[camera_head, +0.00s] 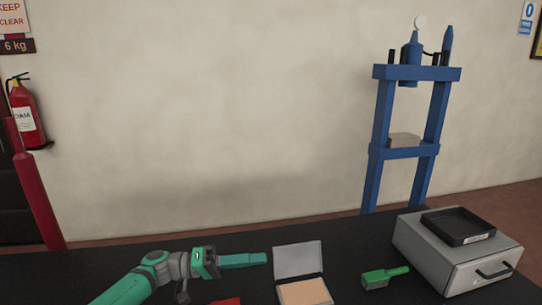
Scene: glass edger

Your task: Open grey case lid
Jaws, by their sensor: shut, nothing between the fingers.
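The grey case (278,296) sits on the dark table at the bottom centre, partly cut off by the picture's lower edge. Its grey lid (297,260) stands raised at the back of the case, and the orange-tan inside (305,293) shows. My gripper (264,258) is at the left of the lid, its teal fingers pointing right towards the lid's left edge. The fingers are shut with nothing held. A small gap seems to lie between fingertips and lid, but contact is hard to tell.
Further right, a grey drawer box (456,262) carries a black tray (458,226). A red item (226,301) lies at the front edge of view. A blue press (417,150) stands behind the table.

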